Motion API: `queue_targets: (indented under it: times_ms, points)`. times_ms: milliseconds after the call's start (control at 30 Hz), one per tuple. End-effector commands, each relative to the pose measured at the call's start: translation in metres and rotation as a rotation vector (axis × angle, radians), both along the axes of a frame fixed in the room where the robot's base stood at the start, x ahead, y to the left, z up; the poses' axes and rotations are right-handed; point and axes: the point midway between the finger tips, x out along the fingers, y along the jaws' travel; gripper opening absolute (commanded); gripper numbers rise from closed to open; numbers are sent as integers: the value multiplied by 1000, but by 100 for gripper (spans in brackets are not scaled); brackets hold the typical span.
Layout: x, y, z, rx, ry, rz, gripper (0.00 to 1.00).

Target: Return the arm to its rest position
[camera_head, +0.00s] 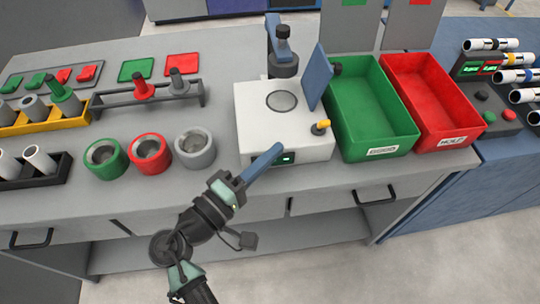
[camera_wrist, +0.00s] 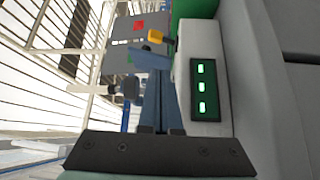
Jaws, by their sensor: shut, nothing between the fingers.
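My gripper (camera_head: 262,162) is shut and empty in the head view. Its long blue fingers lie together and reach up and right, in front of the white machine (camera_head: 250,125) with its small green display. The arm comes up from the bottom of the picture in front of the bench. In the wrist view, my gripper (camera_wrist: 158,95) shows its fingers side by side, with the machine's display panel (camera_wrist: 205,88) close to their right. Whether the fingers touch the machine cannot be told.
A green bin (camera_head: 372,110) and a red bin (camera_head: 435,100) stand right of the machine. Green, red and grey ring-shaped holders (camera_head: 194,148) stand left of it. Racks with pipes (camera_head: 42,120) fill the far left. Drawer handles (camera_head: 376,195) project from the bench front. Floor in front is clear.

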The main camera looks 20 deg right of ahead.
Motion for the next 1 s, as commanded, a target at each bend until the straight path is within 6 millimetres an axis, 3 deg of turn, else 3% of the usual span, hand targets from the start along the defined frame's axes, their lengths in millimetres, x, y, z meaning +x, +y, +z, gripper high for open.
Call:
queue_targets:
  times_ms: [533, 667, 767, 867, 967, 1000]
  points:
    - [0, 0, 0, 0, 0, -1, 0]
    - [12, -1, 10, 69, -53, 31, 0]
    - [36, 2, 32, 206, -162, 111, 0]
    - [68, 13, 74, 384, -335, 253, 0]
    - [93, 33, 133, 548, -532, 433, 0]
    - [99, 42, 161, 605, -615, 513, 0]
